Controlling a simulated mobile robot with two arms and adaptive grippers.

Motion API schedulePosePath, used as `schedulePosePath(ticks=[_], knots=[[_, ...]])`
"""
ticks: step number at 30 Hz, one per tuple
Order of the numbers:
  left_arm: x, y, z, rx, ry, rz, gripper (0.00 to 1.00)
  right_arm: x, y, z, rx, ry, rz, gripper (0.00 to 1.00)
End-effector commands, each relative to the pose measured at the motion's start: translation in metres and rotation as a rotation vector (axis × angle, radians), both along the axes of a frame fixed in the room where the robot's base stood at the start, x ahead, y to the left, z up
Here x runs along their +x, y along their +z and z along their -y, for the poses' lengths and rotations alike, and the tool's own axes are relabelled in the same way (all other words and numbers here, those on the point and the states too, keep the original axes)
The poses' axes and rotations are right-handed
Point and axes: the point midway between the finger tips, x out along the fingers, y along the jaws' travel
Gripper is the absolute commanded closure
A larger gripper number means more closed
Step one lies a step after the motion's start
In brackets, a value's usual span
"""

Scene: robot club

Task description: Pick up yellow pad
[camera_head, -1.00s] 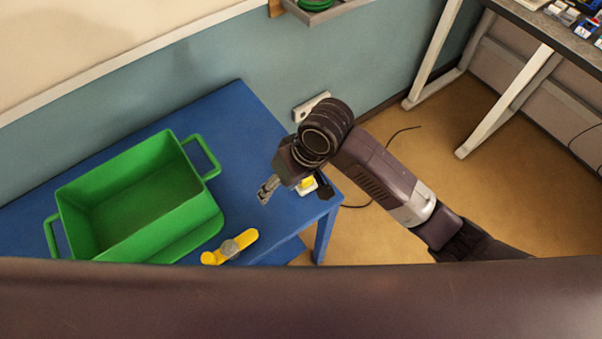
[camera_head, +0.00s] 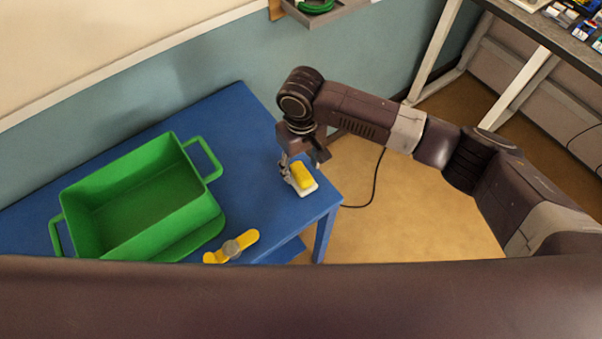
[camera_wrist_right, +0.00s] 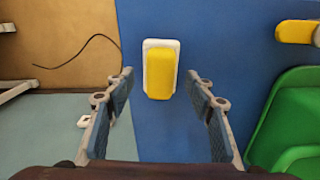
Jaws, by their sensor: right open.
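The yellow pad (camera_head: 302,175) is a small block with a yellow top and a white base, lying near the right edge of the blue table. In the right wrist view the yellow pad (camera_wrist_right: 161,70) lies ahead of the fingertips, roughly midway between them and in full sight. My right gripper (camera_head: 303,165) is above and just behind the pad in the head view. In the right wrist view my right gripper (camera_wrist_right: 160,85) has its fingers spread wide with nothing between them. My left gripper is not in view.
A green bin (camera_head: 205,219) with handles stands on the blue table (camera_head: 245,125), left of the pad. A yellow and grey object (camera_head: 232,247) lies near the table's front edge. A black cable (camera_head: 377,180) lies on the floor to the right.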

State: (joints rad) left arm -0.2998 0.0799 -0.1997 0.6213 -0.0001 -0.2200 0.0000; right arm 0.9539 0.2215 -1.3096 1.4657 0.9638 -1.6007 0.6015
Motion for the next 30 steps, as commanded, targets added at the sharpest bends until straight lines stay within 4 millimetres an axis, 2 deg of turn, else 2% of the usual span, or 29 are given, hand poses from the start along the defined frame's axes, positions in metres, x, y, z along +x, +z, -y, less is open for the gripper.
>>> schedulePosePath(ticks=[1,6,13,25,30], knots=[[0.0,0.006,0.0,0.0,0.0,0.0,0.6,0.001,-0.005,0.0,-0.002,-0.001,-0.002,0.51],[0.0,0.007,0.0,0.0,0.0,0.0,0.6,0.0,-0.024,-0.001,0.001,0.002,0.001,0.51],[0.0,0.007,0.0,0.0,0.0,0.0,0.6,0.0,-0.026,-0.001,0.001,0.003,0.002,0.51],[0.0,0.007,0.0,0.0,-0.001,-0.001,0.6,0.001,-0.026,-0.001,0.001,0.003,0.002,0.94],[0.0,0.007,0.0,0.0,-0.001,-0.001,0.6,0.001,-0.025,-0.001,0.001,0.003,0.002,0.96]])
